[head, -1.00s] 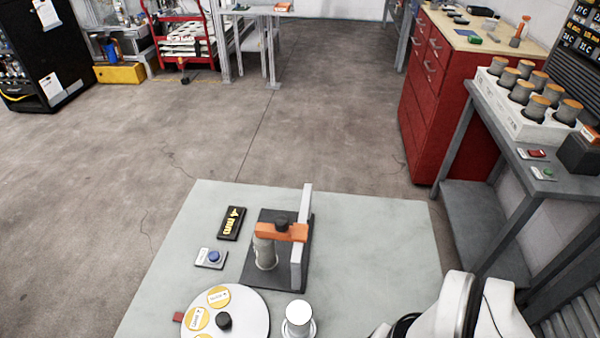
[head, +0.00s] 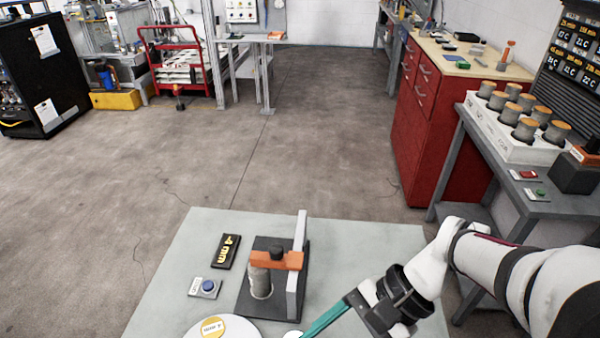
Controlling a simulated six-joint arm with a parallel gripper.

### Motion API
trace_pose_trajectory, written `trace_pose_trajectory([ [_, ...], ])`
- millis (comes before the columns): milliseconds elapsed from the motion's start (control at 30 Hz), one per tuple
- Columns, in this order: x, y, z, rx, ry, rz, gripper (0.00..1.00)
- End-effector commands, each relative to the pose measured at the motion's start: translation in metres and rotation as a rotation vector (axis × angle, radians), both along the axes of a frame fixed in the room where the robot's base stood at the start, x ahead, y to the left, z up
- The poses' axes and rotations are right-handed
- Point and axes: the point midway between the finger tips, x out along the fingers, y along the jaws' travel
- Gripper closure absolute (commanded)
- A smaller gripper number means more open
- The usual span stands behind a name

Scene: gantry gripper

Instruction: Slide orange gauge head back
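The orange gauge head (head: 285,261) sits on a pale upright post (head: 297,272) above a dark base plate (head: 243,302) on the pale table. It has a black knob (head: 276,252) on top and reaches left over a grey cylinder (head: 260,282) standing on the plate. I cannot tell whether it touches the cylinder. My gripper (head: 318,324) is at the front right of the gauge, apart from the orange head. A teal part extends from it to the lower left. Its end is near the bottom edge of the picture, and the finger spacing is not clear.
A black sign (head: 226,252) and a button box with a blue button (head: 207,287) lie left of the gauge. A red cabinet (head: 430,120) and a side bench with capped cylinders (head: 525,130) stand right.

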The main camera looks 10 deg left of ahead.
Motion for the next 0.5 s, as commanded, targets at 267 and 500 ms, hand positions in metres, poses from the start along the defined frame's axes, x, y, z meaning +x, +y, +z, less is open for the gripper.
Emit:
trace_pose_trajectory([
  [267,0.161,-0.017,-0.055,0.638,0.352,-0.549,0.31],
  [500,0.199,-0.036,-0.086,0.810,0.397,-0.719,0.31],
])
